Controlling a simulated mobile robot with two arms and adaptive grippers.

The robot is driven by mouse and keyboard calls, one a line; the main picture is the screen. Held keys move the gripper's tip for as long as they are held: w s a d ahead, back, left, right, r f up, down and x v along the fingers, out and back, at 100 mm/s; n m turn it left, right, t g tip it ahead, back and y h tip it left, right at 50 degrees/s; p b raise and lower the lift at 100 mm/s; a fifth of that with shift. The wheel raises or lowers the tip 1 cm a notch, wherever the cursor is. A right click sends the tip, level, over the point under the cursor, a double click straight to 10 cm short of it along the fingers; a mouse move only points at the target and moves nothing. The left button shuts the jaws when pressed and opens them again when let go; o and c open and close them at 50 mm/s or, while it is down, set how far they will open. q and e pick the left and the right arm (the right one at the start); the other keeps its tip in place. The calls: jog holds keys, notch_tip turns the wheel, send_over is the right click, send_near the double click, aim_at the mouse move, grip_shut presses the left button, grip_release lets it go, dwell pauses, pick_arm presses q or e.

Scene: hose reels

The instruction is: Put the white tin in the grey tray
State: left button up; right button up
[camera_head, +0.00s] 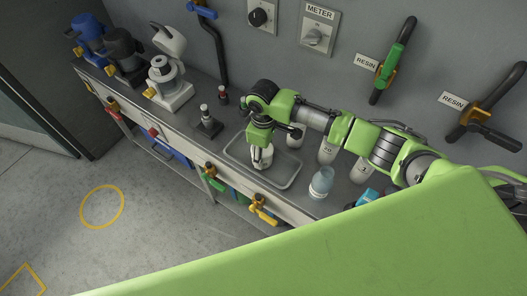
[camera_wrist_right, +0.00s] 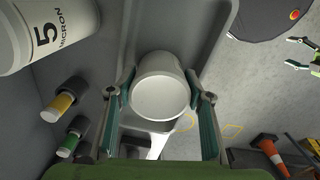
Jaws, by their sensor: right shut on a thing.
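The white tin (camera_head: 263,158) is in my right gripper (camera_head: 262,148), inside the outline of the grey tray (camera_head: 284,184) on the bench. In the right wrist view the tin (camera_wrist_right: 160,88) sits between the two fingers, its round pale end facing the camera. The tray (camera_wrist_right: 219,22) shows behind it. I cannot tell whether the tin touches the tray floor. My left gripper (camera_wrist_right: 294,52) shows small at the right edge of the wrist view, its fingers apart and empty; it is out of the head view.
White cylinders, one (camera_head: 327,153) marked, and a translucent bottle (camera_head: 321,182) stand right of the tray. A dark block with a post (camera_head: 207,124) stands left of it. Coffee-maker-like machines (camera_head: 168,85) fill the bench's left end. Valve handles (camera_head: 263,209) stick out along the front.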

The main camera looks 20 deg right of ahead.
jog(key=o, duration=1.3)
jog(key=shift+f, duration=0.1)
jog(key=shift+c, duration=0.2)
notch_tip(320, 180, up, 12)
jog(key=shift+r+b, duration=0.15)
jog(key=shift+b, duration=0.45)
